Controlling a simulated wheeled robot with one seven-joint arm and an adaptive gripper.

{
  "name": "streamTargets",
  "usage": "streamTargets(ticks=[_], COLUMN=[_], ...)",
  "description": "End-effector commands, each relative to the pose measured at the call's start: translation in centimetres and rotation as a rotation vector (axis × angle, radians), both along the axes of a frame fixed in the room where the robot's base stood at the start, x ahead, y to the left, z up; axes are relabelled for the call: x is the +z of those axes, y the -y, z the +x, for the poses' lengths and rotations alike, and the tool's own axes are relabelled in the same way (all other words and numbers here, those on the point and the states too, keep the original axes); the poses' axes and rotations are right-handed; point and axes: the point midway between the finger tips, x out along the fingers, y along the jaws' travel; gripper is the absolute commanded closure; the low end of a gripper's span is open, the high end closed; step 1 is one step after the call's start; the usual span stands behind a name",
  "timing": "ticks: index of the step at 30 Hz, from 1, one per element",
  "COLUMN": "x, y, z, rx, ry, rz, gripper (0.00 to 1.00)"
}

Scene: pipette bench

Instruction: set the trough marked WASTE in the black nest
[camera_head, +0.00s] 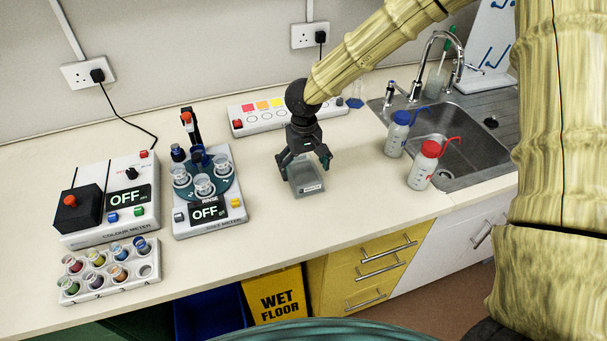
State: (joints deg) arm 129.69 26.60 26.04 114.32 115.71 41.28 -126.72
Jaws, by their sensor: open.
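A small grey, open-topped trough (308,183) with a white label on its front sits on the bench near the middle. The label is too small to read, so I cannot tell whether it says WASTE. My gripper (305,167) is right over this trough, pointing down and open. One finger shows at the trough's left side and one at its right. I cannot tell whether they touch its walls. The gripper hides part of the trough's back. I cannot make out a black nest in this view.
A salt meter (208,212) and a colour meter (109,203) stand left, with a vial rack (108,285) in front. A strip with coloured squares (250,126) lies behind my gripper. Blue-capped (397,137) and red-capped (423,170) bottles stand right, by the sink (470,150). Bench between is clear.

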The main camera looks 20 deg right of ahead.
Motion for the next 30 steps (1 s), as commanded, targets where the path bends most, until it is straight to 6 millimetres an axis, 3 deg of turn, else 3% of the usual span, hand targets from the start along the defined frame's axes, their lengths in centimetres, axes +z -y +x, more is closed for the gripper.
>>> streamTargets(ticks=[4,12,13,21,30], x=[-1.21,-1.44,-1.44,-1.44,-1.41], y=[-0.08,-0.07,-0.07,-0.07,-0.06], z=[0.1,0.08,0.08,0.06,0.05], rx=[0.001,0.001,0.001,0.001,0.001], ry=[-0.002,-0.001,-0.001,-0.001,-0.001], rz=[-0.001,0.0,0.0,0.0,0.0], gripper=[0.05,0.05,0.07,0.54,0.58])
